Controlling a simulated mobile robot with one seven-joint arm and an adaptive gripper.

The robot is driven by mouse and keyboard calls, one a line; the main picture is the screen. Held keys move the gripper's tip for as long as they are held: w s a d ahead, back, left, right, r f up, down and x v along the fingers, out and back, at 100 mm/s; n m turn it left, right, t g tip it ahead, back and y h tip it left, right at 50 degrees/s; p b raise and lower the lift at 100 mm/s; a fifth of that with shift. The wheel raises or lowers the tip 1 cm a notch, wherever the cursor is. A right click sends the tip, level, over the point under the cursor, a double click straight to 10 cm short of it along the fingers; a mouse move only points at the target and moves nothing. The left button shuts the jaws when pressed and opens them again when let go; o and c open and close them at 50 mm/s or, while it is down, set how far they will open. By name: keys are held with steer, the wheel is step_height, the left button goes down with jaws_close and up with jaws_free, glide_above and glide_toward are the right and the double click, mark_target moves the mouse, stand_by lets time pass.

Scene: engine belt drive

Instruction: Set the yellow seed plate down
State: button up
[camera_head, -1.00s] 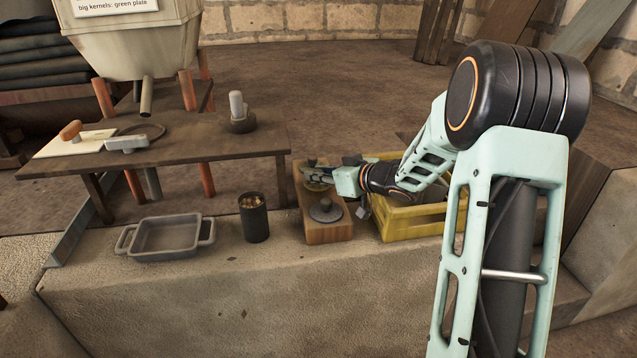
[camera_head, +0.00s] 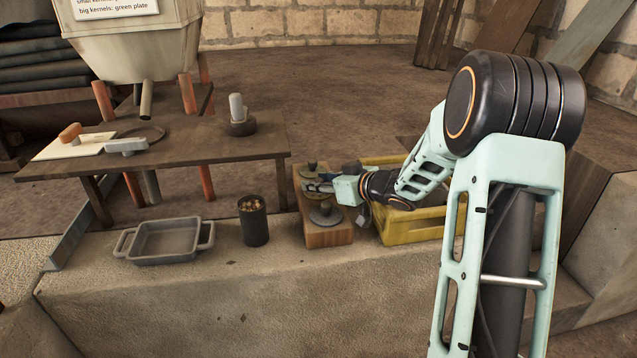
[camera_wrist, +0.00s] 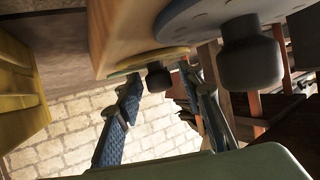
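The yellow seed plate shows in the wrist view as a yellow-rimmed disc (camera_wrist: 130,67) with a dark knob (camera_wrist: 157,78). A blue-grey plate (camera_wrist: 200,18) with a bigger-looking knob (camera_wrist: 250,55) lies on the block's near end.
A yellow crate (camera_head: 415,229) stands right of the block, under my arm. A dark cup of kernels (camera_head: 254,220) and a grey two-handled tray (camera_head: 165,241) stand to the left. A wooden table (camera_head: 210,149) is behind them, beside a hopper (camera_head: 135,45).

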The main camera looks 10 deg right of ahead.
steer(key=p+v, duration=0.3)
steer(key=v, duration=0.8)
steer(key=shift+r, duration=0.1)
steer(key=shift+s+d+r, duration=0.1)
steer(key=shift+s+d, duration=0.1)
steer(key=shift+s, duration=0.25)
steer(key=shift+d, duration=0.1)
